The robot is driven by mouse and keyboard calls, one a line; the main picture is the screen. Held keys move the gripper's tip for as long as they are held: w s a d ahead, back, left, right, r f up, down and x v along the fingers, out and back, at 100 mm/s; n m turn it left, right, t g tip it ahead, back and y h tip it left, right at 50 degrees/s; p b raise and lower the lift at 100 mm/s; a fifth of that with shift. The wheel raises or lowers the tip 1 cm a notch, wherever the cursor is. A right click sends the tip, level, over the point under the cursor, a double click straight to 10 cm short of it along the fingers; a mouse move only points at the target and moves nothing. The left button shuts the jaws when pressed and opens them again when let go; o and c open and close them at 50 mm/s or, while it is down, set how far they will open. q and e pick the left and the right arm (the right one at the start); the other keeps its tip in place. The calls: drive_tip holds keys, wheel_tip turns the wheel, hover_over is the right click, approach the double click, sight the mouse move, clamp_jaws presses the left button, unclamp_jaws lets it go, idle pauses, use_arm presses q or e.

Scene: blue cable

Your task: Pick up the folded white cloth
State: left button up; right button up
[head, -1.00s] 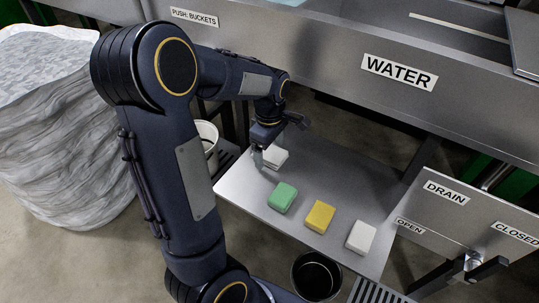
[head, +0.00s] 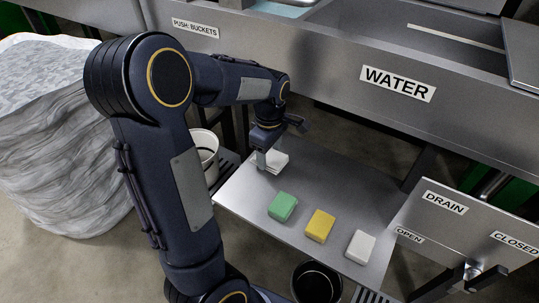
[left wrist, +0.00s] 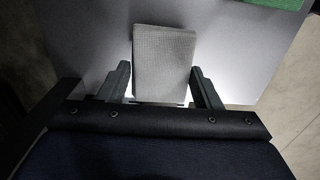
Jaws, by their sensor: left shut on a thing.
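The folded white cloth (head: 278,161) is at the far left part of the steel shelf (head: 330,180) in the head view. My left gripper (head: 264,160) points down at it and is shut on it. In the left wrist view the cloth (left wrist: 165,58) looks light grey with a fine weave and lies between the two fingers of my left gripper (left wrist: 160,76). From these views I cannot tell exactly how far its underside is from the shelf. My right gripper is not in view.
A green block (head: 282,206), a yellow block (head: 320,225) and a white block (head: 360,246) sit in a row on the shelf. A white bucket (head: 207,152) and a black bucket (head: 317,284) stand beside it. The steel sink front (head: 330,62) rises behind.

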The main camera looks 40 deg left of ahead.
use_arm(q)
drive_tip(key=s+d+r+p, duration=0.3)
drive_tip(key=s+d+r, duration=0.2)
drive_tip(key=d+r, duration=0.6)
drive_tip(key=shift+d+p, duration=0.3)
drive_tip(key=shift+d, duration=0.8)
drive_tip(key=o, duration=0.3)
drive_tip(key=shift+c, duration=1.1)
